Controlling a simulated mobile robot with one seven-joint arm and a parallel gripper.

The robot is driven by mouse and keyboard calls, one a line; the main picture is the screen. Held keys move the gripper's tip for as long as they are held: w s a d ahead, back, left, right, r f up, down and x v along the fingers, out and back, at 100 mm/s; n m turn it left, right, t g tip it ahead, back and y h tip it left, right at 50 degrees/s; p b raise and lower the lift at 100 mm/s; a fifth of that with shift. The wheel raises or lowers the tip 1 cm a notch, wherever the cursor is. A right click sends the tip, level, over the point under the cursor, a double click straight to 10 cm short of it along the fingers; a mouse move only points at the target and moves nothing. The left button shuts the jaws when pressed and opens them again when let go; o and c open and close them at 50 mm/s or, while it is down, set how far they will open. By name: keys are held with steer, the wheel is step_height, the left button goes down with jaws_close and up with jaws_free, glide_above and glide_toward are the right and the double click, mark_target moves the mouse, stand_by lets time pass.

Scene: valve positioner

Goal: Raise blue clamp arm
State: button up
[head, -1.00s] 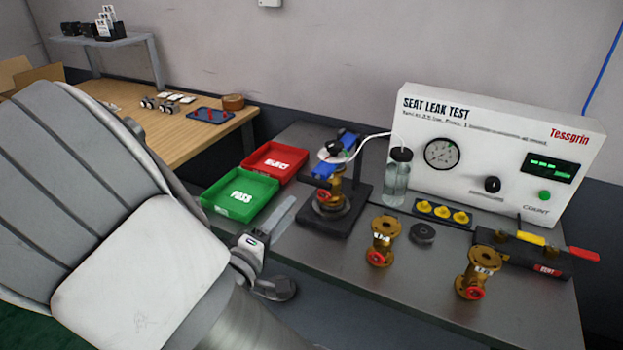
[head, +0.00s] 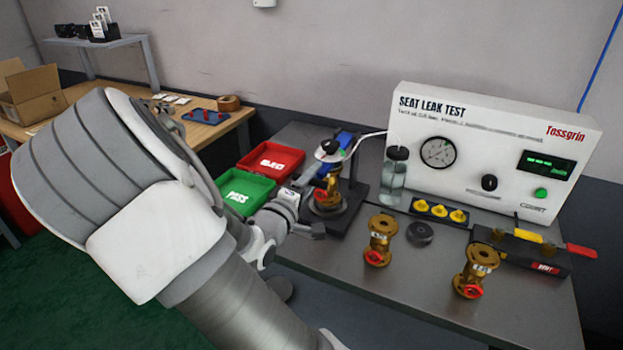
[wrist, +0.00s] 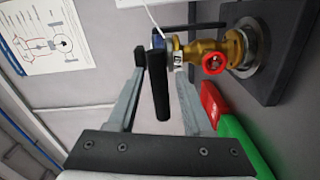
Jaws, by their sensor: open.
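The blue clamp arm (head: 345,139) is on a dark clamp stand at the back of the bench, lying across above a brass valve (head: 327,190). In the wrist view, a black handle (wrist: 158,92) shows between my fingers, with a little blue near its top. My gripper (wrist: 160,64) is open, with one finger on each side of this handle. I cannot tell whether either finger touches it. The clamped valve (wrist: 212,50) with its red port is just right of the fingers. In the head view, my wrist partly covers the stand's near left side.
The green PASS tray (head: 246,190) and red tray (head: 270,160) sit left of the stand, close to my gripper. Two loose brass valves (head: 380,240) (head: 476,272) stand at the front right. A bottle (head: 393,178) and the white leak tester (head: 470,150) stand behind.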

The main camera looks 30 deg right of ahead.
steer(key=shift+c, duration=0.2)
jaws_close()
stand_by(1.1)
